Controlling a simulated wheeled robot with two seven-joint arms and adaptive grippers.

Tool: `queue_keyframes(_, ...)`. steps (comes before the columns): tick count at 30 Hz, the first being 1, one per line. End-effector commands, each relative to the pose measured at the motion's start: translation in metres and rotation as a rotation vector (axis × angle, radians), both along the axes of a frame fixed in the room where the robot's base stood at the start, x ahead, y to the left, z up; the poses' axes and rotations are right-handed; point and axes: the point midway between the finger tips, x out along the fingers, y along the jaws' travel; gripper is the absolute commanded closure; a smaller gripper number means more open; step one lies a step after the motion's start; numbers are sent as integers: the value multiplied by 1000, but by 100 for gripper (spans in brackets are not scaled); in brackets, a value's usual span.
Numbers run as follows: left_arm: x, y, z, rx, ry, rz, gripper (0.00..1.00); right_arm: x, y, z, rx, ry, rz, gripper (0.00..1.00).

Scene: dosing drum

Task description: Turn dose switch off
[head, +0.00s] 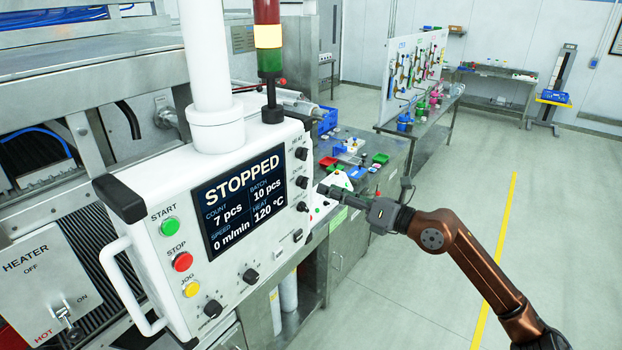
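The white control box (150,190) carries a column of black rotary knobs at its right edge: an upper knob (301,153), a middle knob (302,182) and a lower knob (302,206). Their small labels are hard to read, so I cannot tell for sure which is the dose switch. My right gripper (326,190) reaches in from the right, its fingertips just right of the middle and lower knobs. Contact cannot be made out, nor can the gap between the fingers. My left gripper is not in view.
The box's screen (243,203) reads STOPPED. Start (170,226), stop (182,261) and jog (191,289) buttons and a white handle (130,290) are on the left. A heater panel (45,285) stands at lower left. The floor at right is clear.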

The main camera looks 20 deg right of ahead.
Motion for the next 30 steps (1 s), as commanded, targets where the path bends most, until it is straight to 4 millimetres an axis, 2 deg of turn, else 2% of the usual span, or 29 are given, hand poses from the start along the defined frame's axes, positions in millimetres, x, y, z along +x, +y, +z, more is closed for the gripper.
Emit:
queue_keyframes(9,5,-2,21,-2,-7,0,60,38,30,4,5,-1,2,61)
queue_keyframes(15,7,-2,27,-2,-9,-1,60,55,41,2,5,-1,0,61)
queue_keyframes(25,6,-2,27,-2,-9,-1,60,58,44,0,3,1,0,61)
queue_keyframes(30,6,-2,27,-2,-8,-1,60,58,44,0,4,0,0,72)
